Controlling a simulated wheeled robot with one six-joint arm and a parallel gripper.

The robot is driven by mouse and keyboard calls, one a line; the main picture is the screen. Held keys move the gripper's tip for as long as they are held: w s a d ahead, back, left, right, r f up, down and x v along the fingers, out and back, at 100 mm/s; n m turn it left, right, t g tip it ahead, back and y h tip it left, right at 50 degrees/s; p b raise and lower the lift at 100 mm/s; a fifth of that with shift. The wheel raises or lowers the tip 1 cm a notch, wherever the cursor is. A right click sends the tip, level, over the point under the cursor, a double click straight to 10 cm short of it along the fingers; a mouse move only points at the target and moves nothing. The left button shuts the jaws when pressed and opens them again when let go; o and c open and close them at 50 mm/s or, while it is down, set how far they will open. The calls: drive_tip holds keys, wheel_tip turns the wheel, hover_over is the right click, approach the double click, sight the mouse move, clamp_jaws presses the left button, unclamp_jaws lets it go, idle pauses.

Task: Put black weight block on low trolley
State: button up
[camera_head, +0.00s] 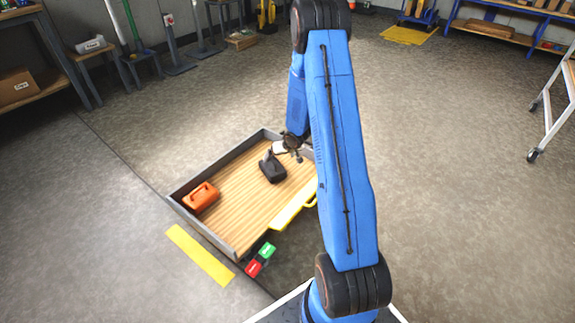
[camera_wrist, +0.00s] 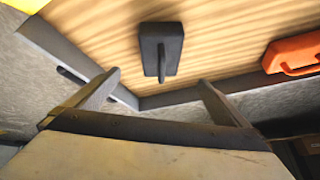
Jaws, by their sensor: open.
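The black weight block (camera_head: 273,170) rests on the wooden bed of the low trolley (camera_head: 235,205), towards its back right part. In the wrist view the block (camera_wrist: 161,45) stands on the planks, its upright handle between the lines of my two fingers. My gripper (camera_head: 290,148) is just behind and right of the block, near the trolley's rim. In the wrist view my gripper (camera_wrist: 159,77) is open and empty, with a gap between its fingertips and the block.
An orange block (camera_head: 201,196) with a handle sits at the trolley's left. Low grey walls edge the bed, with a yellow piece (camera_head: 295,206) along the right. Open floor surrounds the trolley.

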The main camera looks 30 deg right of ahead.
drive_tip(key=s+a+r+h, duration=0.1)
drive_tip(key=s+a+r, duration=0.3)
drive_tip(key=r, duration=0.6)
drive_tip(key=s+a+r+h, duration=0.15)
drive_tip(key=s+r, duration=0.35)
drive_tip(key=r, duration=0.6)
drive_tip(key=s+a+r+h, duration=0.1)
drive_tip(key=s+a+r, duration=0.3)
drive_tip(key=r, duration=0.6)
drive_tip(key=s+a+r+y, duration=0.1)
drive_tip(key=s+a+r, duration=0.2)
drive_tip(key=s, duration=0.8)
drive_tip(key=s+a+r+n+g+y, duration=0.1)
drive_tip(key=s+a+r, duration=0.3)
drive_tip(key=s, duration=0.7)
drive_tip(key=s+a+r+n+y, duration=0.1)
drive_tip(key=s+a+r, duration=0.2)
drive_tip(key=s+a, duration=0.3)
drive_tip(key=s, duration=0.4)
drive_tip(key=shift+s+r+g, duration=0.15)
drive_tip(key=shift+s+g, duration=0.15)
drive_tip(key=shift+s, duration=0.1)
